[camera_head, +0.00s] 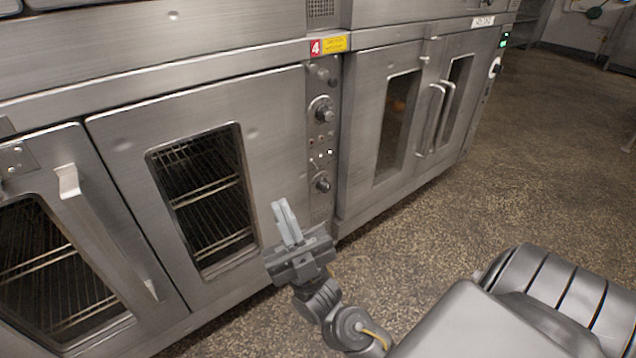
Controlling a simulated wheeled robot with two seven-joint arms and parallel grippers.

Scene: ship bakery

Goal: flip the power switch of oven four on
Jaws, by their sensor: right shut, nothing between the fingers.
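Oven four (265,150) is a steel oven with windowed doors. A red label with a 4 (316,47) sits above its narrow control panel (321,150). The panel has an upper dial (323,112), a lower dial (322,184) and small switches and lights (325,153) between them, too small to tell apart. I cannot tell which one is the power switch or how it is set. My right gripper (285,222) is shut and empty, in front of the oven, lower left of the panel and apart from the dials. My left gripper is not in view.
Another steel oven (362,150) with vertical handles (434,120) stands to the right of the panel. The left door (70,210) of oven four has a long handle. The speckled floor (540,150) is clear at the right.

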